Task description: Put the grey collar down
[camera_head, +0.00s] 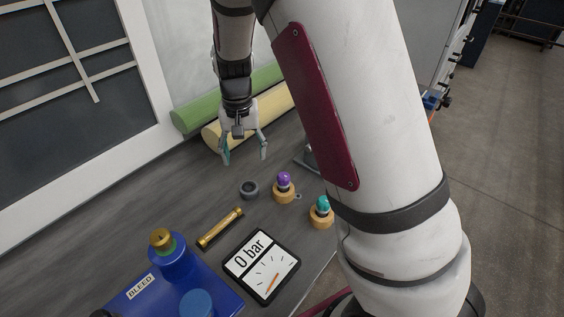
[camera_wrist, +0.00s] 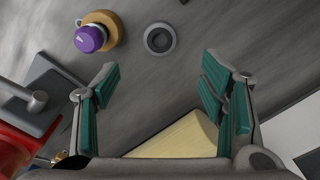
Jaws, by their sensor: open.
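The grey collar (camera_head: 249,189) is a small dark grey ring lying flat on the grey bench, left of the purple-topped piece. It also shows in the wrist view (camera_wrist: 160,51), whole and uncovered, beyond my fingertips. My gripper (camera_head: 244,158) is open and empty above the bench, apart from the collar and behind it in the head view. In the wrist view my gripper's two teal-padded fingers (camera_wrist: 159,72) are spread wide with nothing between them.
A purple knob on a wooden ring (camera_head: 284,187) and a teal one (camera_head: 321,212) stand right of the collar. A brass tube (camera_head: 220,228), a gauge reading 0 bar (camera_head: 262,265) and a blue block (camera_head: 215,290) lie nearer. Green (camera_head: 195,112) and cream rolls (camera_head: 220,131) lie behind.

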